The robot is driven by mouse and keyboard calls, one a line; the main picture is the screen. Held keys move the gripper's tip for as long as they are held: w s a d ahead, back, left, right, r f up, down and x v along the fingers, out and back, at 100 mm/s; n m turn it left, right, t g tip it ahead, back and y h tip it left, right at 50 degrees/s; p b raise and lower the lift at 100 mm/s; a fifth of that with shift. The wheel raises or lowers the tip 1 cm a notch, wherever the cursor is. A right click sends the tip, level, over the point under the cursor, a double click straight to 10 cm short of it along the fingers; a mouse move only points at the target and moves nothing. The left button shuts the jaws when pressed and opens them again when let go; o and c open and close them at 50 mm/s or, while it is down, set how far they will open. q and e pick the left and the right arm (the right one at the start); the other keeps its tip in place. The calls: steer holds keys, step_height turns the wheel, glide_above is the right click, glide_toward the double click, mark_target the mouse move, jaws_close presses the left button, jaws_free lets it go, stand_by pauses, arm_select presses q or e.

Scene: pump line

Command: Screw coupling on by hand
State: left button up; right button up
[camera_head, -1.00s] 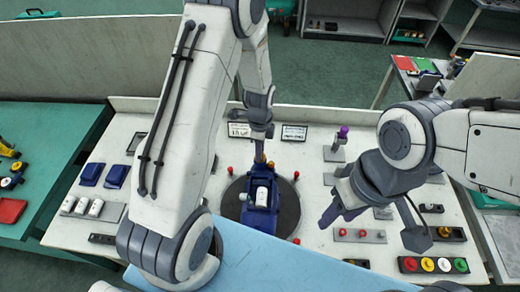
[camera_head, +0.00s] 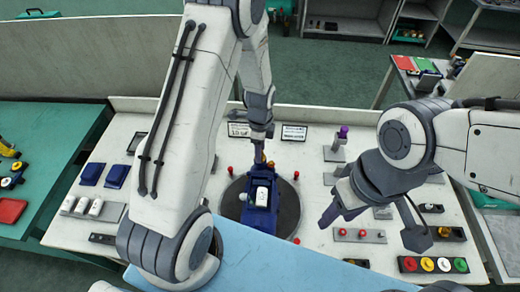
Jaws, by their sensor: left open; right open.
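A blue fixture (camera_head: 260,219) stands on the dark round turntable (camera_head: 289,208) at the middle of the bench. A white part (camera_head: 262,197) sits upright in it. A small yellowish piece shows behind the white part, just below my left gripper (camera_head: 261,146). My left gripper points down over the back of the fixture; its fingertips are small and partly hidden, and I cannot tell if they touch the piece. My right gripper (camera_head: 372,226) is open and empty over the right part of the bench. I cannot make out which piece is the coupling.
Red pegs ring the turntable. A purple-topped part (camera_head: 342,133) stands at the back right. A strip of coloured discs (camera_head: 433,265) lies front right. White parts (camera_head: 82,206) and blue blocks (camera_head: 91,174) lie left. A light-blue panel (camera_head: 285,262) fills the front.

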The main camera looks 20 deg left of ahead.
arm_select(q)
steer(key=shift+n, duration=0.6)
steer(key=shift+n, duration=1.7)
steer(key=shift+n, duration=1.7)
steer(key=n, duration=0.3)
steer(key=shift+n, duration=0.3)
